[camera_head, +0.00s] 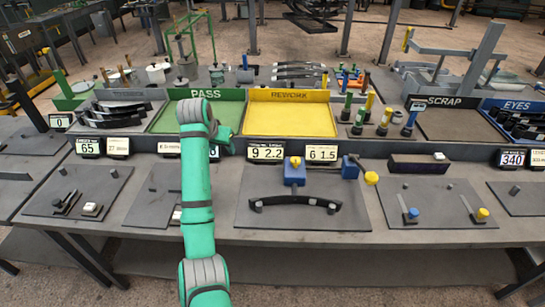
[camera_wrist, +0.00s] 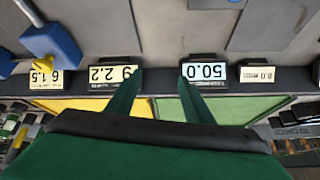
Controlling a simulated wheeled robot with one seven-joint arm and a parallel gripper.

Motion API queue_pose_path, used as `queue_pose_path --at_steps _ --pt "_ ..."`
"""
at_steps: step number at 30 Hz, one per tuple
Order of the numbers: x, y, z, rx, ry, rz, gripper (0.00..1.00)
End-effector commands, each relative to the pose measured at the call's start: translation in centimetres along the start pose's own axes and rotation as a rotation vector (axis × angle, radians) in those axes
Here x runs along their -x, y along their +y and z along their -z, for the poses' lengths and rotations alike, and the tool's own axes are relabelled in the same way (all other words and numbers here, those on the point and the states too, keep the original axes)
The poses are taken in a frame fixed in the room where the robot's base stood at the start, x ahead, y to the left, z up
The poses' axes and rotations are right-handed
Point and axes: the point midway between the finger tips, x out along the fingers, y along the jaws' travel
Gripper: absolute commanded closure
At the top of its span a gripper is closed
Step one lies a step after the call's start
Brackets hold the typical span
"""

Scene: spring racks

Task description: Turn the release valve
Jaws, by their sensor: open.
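No part is marked as the release valve, so I cannot tell for certain which one it is. A blue handle with a yellow knob (camera_head: 360,170) stands at the right rear of the middle dark plate. A blue block with a yellow top (camera_head: 294,171) stands left of it, behind a curved black spring strip (camera_head: 296,203). In the wrist view, a blue part (camera_wrist: 52,40) shows at the upper left. My gripper (camera_wrist: 161,76) is open and empty, its two green fingers apart in front of the number displays. In the head view, my green arm hides part of the left plates.
Number displays (camera_head: 266,152) line the bench's rear ledge. Behind are a green PASS tray (camera_head: 200,95), a yellow REWORK tray (camera_head: 290,118) and a dark SCRAP tray (camera_head: 450,125). Two small levers (camera_head: 409,209) (camera_head: 474,209) stand on the right plate. Upright pegs (camera_head: 384,121) stand behind the ledge.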

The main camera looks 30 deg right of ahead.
Motion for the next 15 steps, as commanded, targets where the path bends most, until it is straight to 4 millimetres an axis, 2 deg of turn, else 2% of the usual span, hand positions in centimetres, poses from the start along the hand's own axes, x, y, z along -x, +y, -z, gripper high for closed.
queue_pose_path --at_steps 1,3,6,9,10,12,15 --pt "0.4 4.7 2.2 -0.097 -0.019 -0.062 0.53" --pt "1.1 10.3 3.9 -0.221 -0.050 -0.143 0.53" --pt "2.3 16.5 5.3 -0.363 -0.086 -0.231 0.53" --pt "3.2 20.3 5.8 -0.457 -0.111 -0.287 0.53" --pt "3.4 21.0 5.8 -0.476 -0.117 -0.297 0.53" --pt "3.5 22.2 5.9 -0.504 -0.124 -0.315 0.53" --pt "3.0 22.7 5.7 -0.515 -0.128 -0.322 0.53"
